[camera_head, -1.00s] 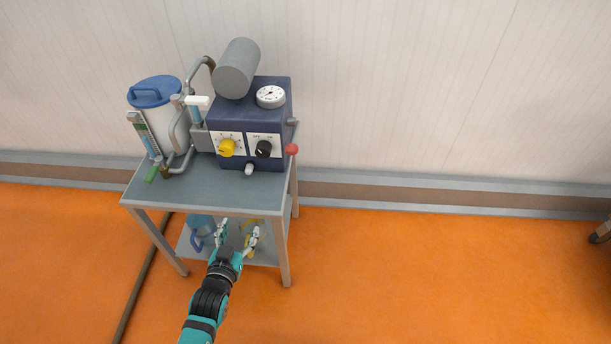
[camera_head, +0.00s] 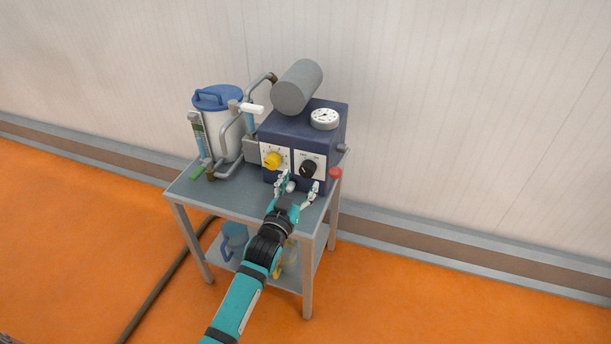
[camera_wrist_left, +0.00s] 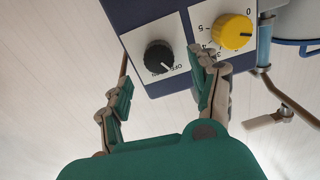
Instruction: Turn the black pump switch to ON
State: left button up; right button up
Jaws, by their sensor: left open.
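The black pump switch (camera_head: 308,168) is a round knob on a white panel at the right of the blue pump box's front. It also shows in the left wrist view (camera_wrist_left: 158,57), upside down, with its label partly visible and "OFF" just legible. A yellow dial (camera_head: 272,160) sits on a panel to its left, and it also shows in the left wrist view (camera_wrist_left: 232,32). My left gripper (camera_head: 298,186) is open and empty just in front of and below the switch. In the left wrist view its fingers (camera_wrist_left: 165,92) are spread, with the switch beyond them, apart from both. My right gripper is not in view.
The blue pump box (camera_head: 300,125) carries a gauge (camera_head: 325,118) and a grey cylinder (camera_head: 297,86). A red knob (camera_head: 335,173) sticks out at its lower right. A lidded canister (camera_head: 220,125) and pipes stand at the left of the grey cart (camera_head: 215,195).

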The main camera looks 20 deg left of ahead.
aim_at(306, 172)
pick_arm(q)
jog(key=w, duration=0.5)
jog(key=shift+d+b, duration=0.15)
jog(key=shift+b, duration=0.25)
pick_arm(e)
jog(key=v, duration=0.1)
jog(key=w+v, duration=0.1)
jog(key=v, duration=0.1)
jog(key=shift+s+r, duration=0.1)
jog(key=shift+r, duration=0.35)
pick_arm(q)
jog(key=c, duration=1.2)
